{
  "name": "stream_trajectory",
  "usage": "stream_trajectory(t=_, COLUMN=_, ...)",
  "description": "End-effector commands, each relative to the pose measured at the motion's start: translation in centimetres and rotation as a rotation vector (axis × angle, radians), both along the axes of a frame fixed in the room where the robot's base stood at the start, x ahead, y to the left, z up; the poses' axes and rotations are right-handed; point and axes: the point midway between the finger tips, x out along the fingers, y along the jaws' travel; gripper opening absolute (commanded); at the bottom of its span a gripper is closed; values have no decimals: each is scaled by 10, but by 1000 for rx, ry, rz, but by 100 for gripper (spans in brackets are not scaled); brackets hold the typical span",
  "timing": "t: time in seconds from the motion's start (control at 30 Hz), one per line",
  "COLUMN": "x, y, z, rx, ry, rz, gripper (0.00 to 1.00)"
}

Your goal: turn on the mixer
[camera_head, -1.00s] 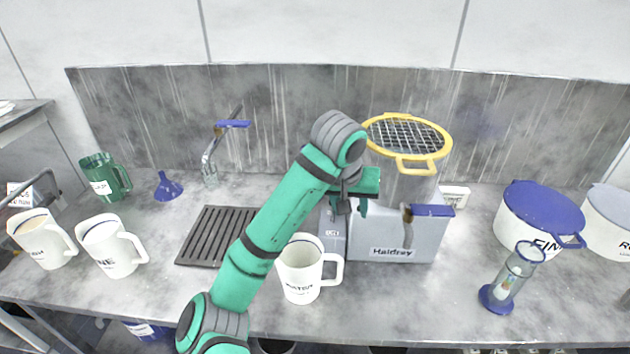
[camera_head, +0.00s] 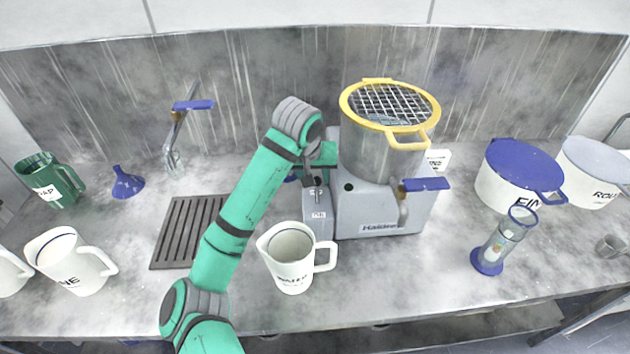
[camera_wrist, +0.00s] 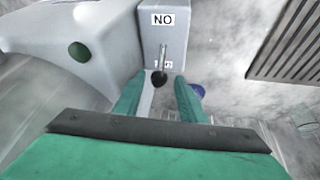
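The mixer (camera_head: 385,205) is a grey machine with a steel pot and a yellow-rimmed mesh guard (camera_head: 390,104) over it. A small grey switch box (camera_head: 318,228) stands on its left side. In the wrist view the box (camera_wrist: 176,20) carries a plate reading "NO" as seen there and a thin metal lever with a black knob (camera_wrist: 158,78). A second marking lies partly behind the lever. My gripper (camera_wrist: 160,95) is open, its teal fingers on either side of the knob; contact cannot be told. In the head view the fingers are largely hidden by my wrist.
A white pitcher (camera_head: 290,262) stands close in front of the switch box. A drain grate (camera_head: 185,230) and a tap (camera_head: 175,135) lie left. A blue-handled valve (camera_head: 420,186) is on the mixer's front right. An hourglass-like glass (camera_head: 497,245) and lidded pots (camera_head: 515,185) stand right.

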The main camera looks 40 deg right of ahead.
Motion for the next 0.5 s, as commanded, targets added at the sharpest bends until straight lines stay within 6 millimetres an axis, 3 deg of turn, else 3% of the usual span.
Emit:
stream_trajectory(t=0.2, x=4, y=-8, z=-21, rx=2, ry=1, rz=-1, gripper=37)
stream_trajectory(t=0.5, x=7, y=-8, z=-25, rx=0, ry=1, rz=2, gripper=37)
